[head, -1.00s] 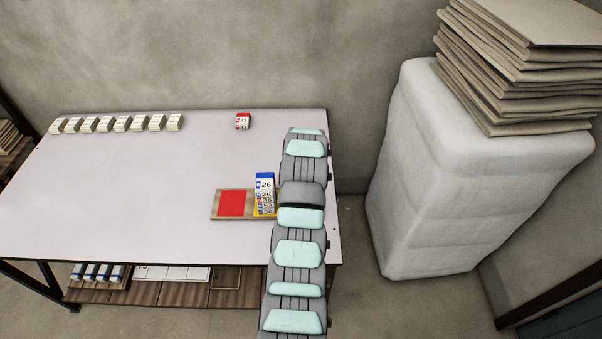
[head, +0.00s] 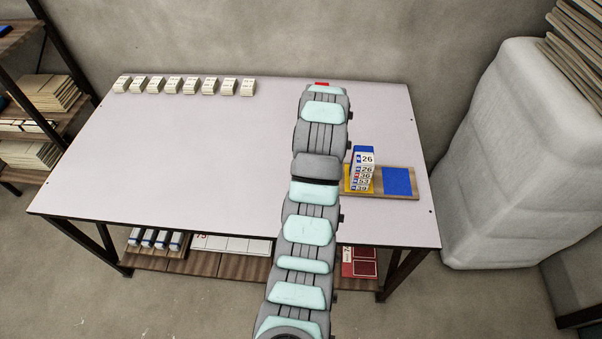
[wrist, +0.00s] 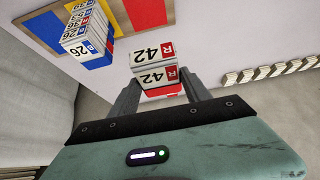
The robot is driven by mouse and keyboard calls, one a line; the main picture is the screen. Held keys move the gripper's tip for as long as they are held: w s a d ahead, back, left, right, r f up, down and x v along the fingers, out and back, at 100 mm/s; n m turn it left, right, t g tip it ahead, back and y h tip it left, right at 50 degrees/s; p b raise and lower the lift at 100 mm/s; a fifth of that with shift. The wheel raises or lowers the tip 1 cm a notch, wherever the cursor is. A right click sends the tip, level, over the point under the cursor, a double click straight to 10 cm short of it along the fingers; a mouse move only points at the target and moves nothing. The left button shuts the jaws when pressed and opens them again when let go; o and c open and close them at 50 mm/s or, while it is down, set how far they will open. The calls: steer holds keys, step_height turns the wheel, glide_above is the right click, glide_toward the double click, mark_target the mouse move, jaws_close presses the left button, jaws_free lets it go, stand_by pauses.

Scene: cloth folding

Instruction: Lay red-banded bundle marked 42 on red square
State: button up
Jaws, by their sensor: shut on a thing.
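The red-banded bundle marked 42 (wrist: 157,76) sits between the two fingers of my gripper (wrist: 160,82) in the wrist view, and the fingers are shut on it. Two faces or labels reading 42 show there. In the head view only a bit of red (head: 321,84) shows past the end of my arm at the table's back edge; the gripper itself is hidden. I cannot tell whether the bundle is clear of the table. The red square (wrist: 146,12) shows in the wrist view on the wooden board, apart from the bundle. In the head view my arm hides it.
The blue square (head: 397,181) is bare. Several pale bundles (head: 190,85) line the table's back left. The table's left and middle (head: 170,150) are clear.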

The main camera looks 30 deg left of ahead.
steer(key=f, duration=0.4)
steer(key=f+b, duration=0.1)
steer(key=f, duration=0.4)
steer(key=d+f, duration=0.1)
steer(key=f, duration=0.4)
steer(key=shift+f+b, duration=0.2)
steer(key=shift+b, duration=0.2)
steer(key=shift+w+a+f+b, duration=0.1)
steer(key=shift+f+b, duration=0.25)
steer(key=shift+f, duration=1.95)
steer(key=shift+f, duration=0.15)
steer(key=o, duration=1.4)
